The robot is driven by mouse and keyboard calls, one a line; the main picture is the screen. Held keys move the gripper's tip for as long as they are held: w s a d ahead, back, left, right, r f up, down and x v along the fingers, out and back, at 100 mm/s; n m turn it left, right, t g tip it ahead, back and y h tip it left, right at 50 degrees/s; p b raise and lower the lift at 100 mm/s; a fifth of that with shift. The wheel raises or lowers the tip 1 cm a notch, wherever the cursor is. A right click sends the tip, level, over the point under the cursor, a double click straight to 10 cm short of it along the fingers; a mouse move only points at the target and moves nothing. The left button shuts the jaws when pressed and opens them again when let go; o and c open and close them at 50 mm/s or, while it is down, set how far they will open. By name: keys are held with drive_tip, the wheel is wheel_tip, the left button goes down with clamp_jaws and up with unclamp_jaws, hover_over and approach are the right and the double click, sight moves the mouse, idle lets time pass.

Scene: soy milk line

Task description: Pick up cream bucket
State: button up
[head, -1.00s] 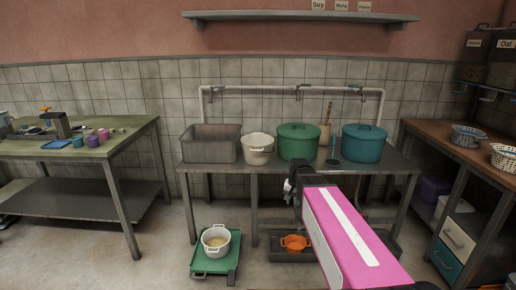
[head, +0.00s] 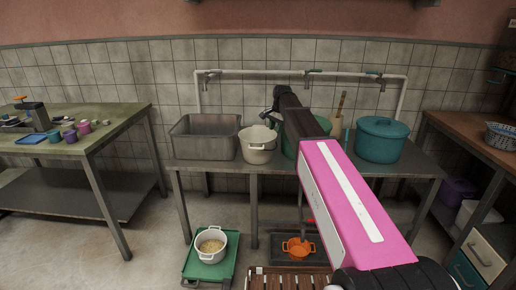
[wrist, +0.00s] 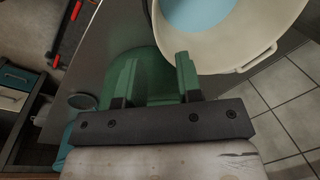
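The cream bucket (head: 257,150) stands upright on the grey metal table (head: 285,184), between a grey basin and a green pot. In the wrist view the cream bucket (wrist: 243,62) fills the upper right, with a light blue inside and a handle on its near side. My gripper (head: 270,114) is above the bucket's right rim in the head view. In the wrist view my gripper (wrist: 156,78) has its two green fingers apart with nothing held between them. The bucket's rim lies just beyond and right of the right finger; whether they touch is unclear.
The lidded green pot (head: 289,146) is partly hidden behind my arm. A grey basin (head: 205,137) stands left of the bucket, and a teal pot (head: 382,139) stands right. A white pot (head: 211,245) and an orange pot (head: 298,248) are low down. A pipe (head: 250,72) runs behind.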

sight(272, 142)
drive_tip(key=f, duration=0.2)
drive_tip(key=a+f, duration=0.1)
drive_tip(key=f, duration=0.5)
drive_tip(key=shift+w+a+f, duration=0.2)
drive_tip(key=shift+w+f, duration=0.05)
drive_tip(key=shift+w, duration=0.05)
clamp_jaws()
idle(1.2)
